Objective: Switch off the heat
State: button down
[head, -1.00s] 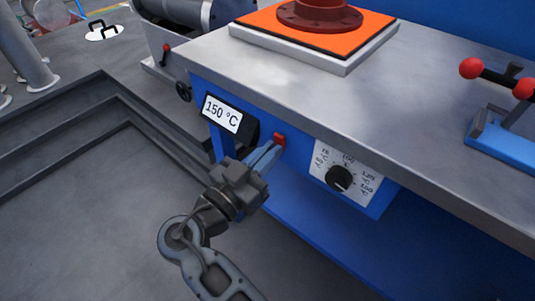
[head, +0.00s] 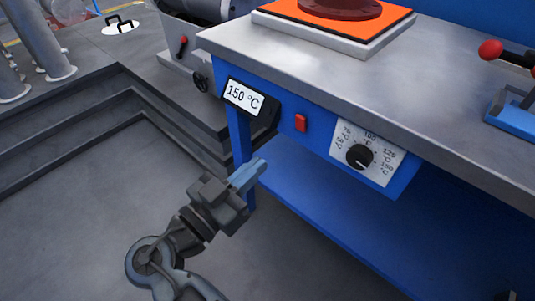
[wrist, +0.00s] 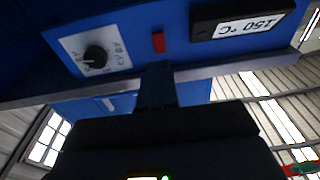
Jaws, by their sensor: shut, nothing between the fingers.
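A small red switch (head: 301,122) sits on the blue front panel of the workbench, between the display and the dial. It also shows in the wrist view (wrist: 158,42). The display (head: 243,96) reads 150 °C. The black dial (head: 360,156) sits on a white scale plate to the right of the switch. The hot plate (head: 395,22) on the bench top glows orange. My gripper (head: 258,169) is shut and empty, its blue fingers together. It is below and left of the switch, apart from it.
A flanged dark red part (head: 340,8) stands on the hot plate. A blue device with red-knobbed levers (head: 515,115) is at the right on the bench top (head: 430,95). A lower blue shelf (head: 350,225) runs under the panel. The floor at left is clear.

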jog(key=shift+v, duration=1.75)
jog(key=s+d+f+n+g+y, duration=0.1)
jog(key=s+d+f+n+y, duration=0.2)
jog(key=d+f, duration=0.4)
jog(key=s+d+f+n+g+y, duration=0.1)
jog(key=d+f+n+g+y, duration=0.2)
jog(key=d+f, duration=0.5)
jog(key=s+d+f+n+y, duration=0.2)
jog(key=s+d+f+y, duration=0.1)
jog(key=s, duration=0.4)
jog(key=s+d+f+n+y, duration=0.2)
jog(key=s+d+f+y, duration=0.1)
jog(key=s, duration=0.5)
jog(key=s+d+r+m+t, duration=0.1)
jog(key=s+d+r, duration=0.25)
jog(key=r, duration=0.35)
jog(key=s+d+r+m+t, duration=0.1)
jog(key=s+d+r, duration=0.1)
jog(key=s+r, duration=0.4)
jog(key=s+d+r+t, duration=0.2)
jog(key=s+r, duration=0.1)
jog(key=r, duration=0.5)
notch_tip(320, 180, up, 20)
jog(key=p, duration=2)
jog(key=shift+r, duration=0.25)
